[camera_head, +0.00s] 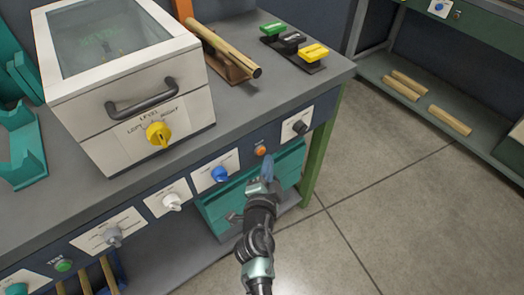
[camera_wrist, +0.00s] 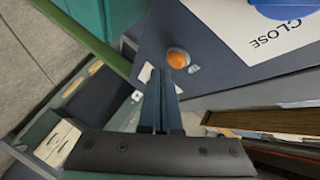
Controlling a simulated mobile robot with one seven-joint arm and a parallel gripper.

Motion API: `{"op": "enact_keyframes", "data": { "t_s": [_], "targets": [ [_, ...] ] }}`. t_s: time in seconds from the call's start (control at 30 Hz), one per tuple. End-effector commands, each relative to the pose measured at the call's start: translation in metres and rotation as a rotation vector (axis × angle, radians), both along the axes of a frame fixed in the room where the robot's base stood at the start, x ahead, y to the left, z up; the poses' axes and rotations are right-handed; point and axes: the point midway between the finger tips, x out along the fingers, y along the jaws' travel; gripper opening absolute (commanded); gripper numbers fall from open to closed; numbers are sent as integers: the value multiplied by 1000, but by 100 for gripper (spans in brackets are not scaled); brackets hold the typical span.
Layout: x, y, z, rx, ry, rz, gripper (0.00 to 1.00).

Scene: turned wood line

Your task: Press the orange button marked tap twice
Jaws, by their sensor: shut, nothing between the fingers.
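The orange button (camera_head: 260,150) is a small round knob on the dark front panel of the bench, between a blue knob and a black knob. It also shows in the wrist view (camera_wrist: 178,58), just beyond and a little right of my fingertips. My gripper (camera_head: 267,168) is in front of the panel, just below the button. In the wrist view my gripper (camera_wrist: 160,76) has its fingers together and empty. A small pale label near the button is partly hidden by the fingers, and its text cannot be read. I cannot tell the exact gap between the fingertips and the button.
The blue knob (camera_head: 219,174) and black knob (camera_head: 299,127) flank the button. A teal drawer (camera_head: 225,212) lies below the panel. A white box with a yellow knob (camera_head: 159,134) stands on the bench. Green, black and yellow blocks (camera_head: 311,54) sit at its far end. Floor is clear at right.

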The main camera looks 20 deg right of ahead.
Motion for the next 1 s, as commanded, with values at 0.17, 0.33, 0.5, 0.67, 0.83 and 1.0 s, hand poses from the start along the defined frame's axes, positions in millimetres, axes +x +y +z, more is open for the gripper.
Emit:
{"op": "enact_keyframes", "data": {
  "t_s": [0.17,0.33,0.5,0.67,0.83,1.0],
  "targets": [
    [0,0,0,0,0,0,0],
    [0,0,0,0,0,0,0],
    [0,0,0,0,0,0,0],
    [0,0,0,0,0,0,0],
    [3,1,-1,0,-2,1,0],
    [8,3,-1,-1,-2,0,0]
  ]
}}
